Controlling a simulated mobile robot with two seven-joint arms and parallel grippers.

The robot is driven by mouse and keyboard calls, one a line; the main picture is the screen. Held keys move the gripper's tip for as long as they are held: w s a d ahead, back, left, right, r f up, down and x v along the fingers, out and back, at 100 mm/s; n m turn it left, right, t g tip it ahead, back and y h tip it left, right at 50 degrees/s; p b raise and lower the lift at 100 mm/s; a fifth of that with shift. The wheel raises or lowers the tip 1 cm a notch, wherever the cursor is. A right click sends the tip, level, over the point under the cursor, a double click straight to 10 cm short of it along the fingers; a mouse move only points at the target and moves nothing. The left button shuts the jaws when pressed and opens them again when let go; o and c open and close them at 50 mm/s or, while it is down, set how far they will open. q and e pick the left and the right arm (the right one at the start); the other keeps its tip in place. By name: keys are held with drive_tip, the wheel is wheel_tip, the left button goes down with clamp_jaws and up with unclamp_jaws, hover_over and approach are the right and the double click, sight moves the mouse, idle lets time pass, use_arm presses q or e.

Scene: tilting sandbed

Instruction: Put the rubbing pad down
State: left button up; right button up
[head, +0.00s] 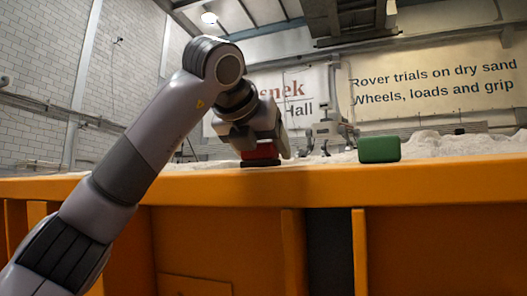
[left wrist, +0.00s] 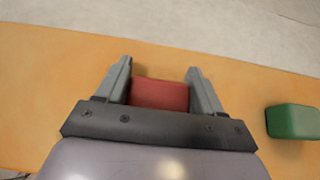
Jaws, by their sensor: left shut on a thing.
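The rubbing pad (head: 262,152) is a red block with a dark underside. My left gripper (head: 258,143) is shut on it from above, over the orange rim of the sandbed (head: 440,164). The pad's dark underside is at or very close to the rim's top; I cannot tell whether it touches. In the left wrist view the pad (left wrist: 160,95) shows red between the two grey fingers of the left gripper (left wrist: 160,76), with the orange rim beneath. My right gripper is not in view.
A green block (head: 379,149) sits on the rim to the right of the pad, apart from it; it also shows in the left wrist view (left wrist: 292,121). Pale sand (head: 460,143) lies behind the rim. A grey machine (head: 330,132) stands farther back. The rim left of the pad is clear.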

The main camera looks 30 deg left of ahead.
use_arm(q)
drive_tip(key=shift+f, duration=0.15)
drive_tip(key=shift+f, duration=0.15)
drive_tip(key=o, duration=1)
drive_tip(key=shift+b+v, duration=0.9)
drive_tip(key=shift+v, duration=2.75)
